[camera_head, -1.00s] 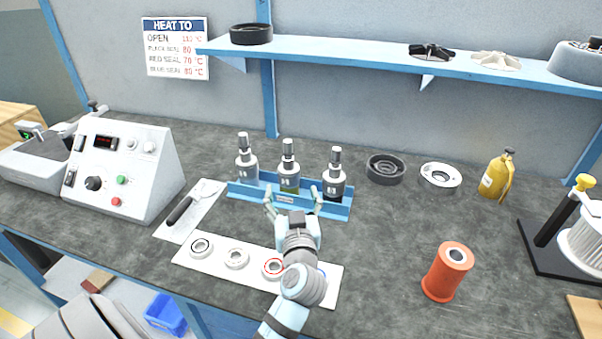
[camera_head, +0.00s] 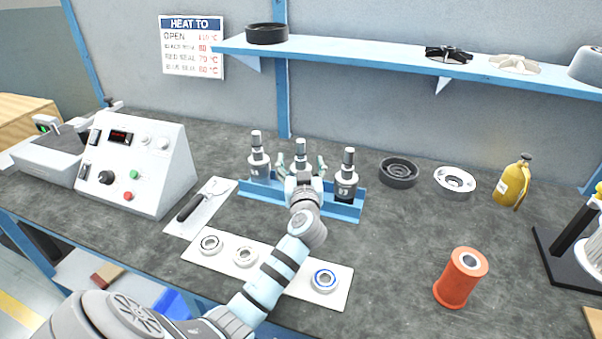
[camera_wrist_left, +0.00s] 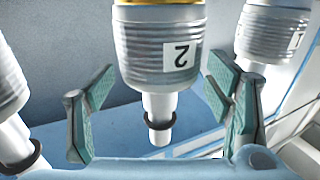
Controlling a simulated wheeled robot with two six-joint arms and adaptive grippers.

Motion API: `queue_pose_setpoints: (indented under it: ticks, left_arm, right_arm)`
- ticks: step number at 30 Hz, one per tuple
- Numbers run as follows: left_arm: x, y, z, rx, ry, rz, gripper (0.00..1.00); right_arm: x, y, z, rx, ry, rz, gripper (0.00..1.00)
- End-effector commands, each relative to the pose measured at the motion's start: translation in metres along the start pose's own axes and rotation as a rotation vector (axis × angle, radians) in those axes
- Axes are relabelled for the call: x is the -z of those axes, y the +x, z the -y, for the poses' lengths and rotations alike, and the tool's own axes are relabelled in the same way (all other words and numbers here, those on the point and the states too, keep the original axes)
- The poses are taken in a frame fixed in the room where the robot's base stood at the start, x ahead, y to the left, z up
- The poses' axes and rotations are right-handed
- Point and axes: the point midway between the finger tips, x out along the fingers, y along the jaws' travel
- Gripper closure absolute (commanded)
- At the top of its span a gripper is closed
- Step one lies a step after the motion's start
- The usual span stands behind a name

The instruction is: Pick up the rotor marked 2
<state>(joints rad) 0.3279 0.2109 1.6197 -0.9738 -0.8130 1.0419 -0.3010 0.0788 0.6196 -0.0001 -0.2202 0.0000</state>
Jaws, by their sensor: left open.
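Three grey rotors with upright shafts stand in a row in a blue rack (camera_head: 345,210). The middle rotor (camera_head: 300,148) shows a label with a 2 in the wrist view (camera_wrist_left: 155,50), where it appears upside down. My left gripper (camera_head: 301,163) is at this rotor, its two green-padded fingers (camera_wrist_left: 158,92) open, one on each side. Gaps show between the pads and the rotor in the wrist view. The gripper and wrist hide the rotor's lower body in the head view. The neighbouring rotors stand left (camera_head: 259,165) and right (camera_head: 346,182). My right gripper is out of view.
A white mat (camera_head: 212,266) with several bearing rings lies in front, partly under my arm. A control box (camera_head: 140,170) and a tool on a white sheet (camera_head: 212,204) are left. An orange spool (camera_head: 460,280) stands right. A shelf (camera_head: 390,62) hangs behind.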

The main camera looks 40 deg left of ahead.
Motion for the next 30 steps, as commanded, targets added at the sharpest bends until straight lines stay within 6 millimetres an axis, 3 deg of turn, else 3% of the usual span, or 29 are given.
queue_pose_setpoints:
  ticks: [4,17,30]
  left_arm:
    - [0.0,-0.0005,0.0001,0.0,0.0,0.0,0.3]
    - [-0.0005,-0.0011,-0.0019,-0.004,-0.001,0.001,0.99]
    - [0.0033,-0.0012,-0.0041,-0.009,-0.007,-0.003,1.0]
  right_arm:
    - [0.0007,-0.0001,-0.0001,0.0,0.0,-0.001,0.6]
    - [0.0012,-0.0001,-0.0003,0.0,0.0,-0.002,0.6]
    - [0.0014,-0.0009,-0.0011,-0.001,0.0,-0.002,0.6]
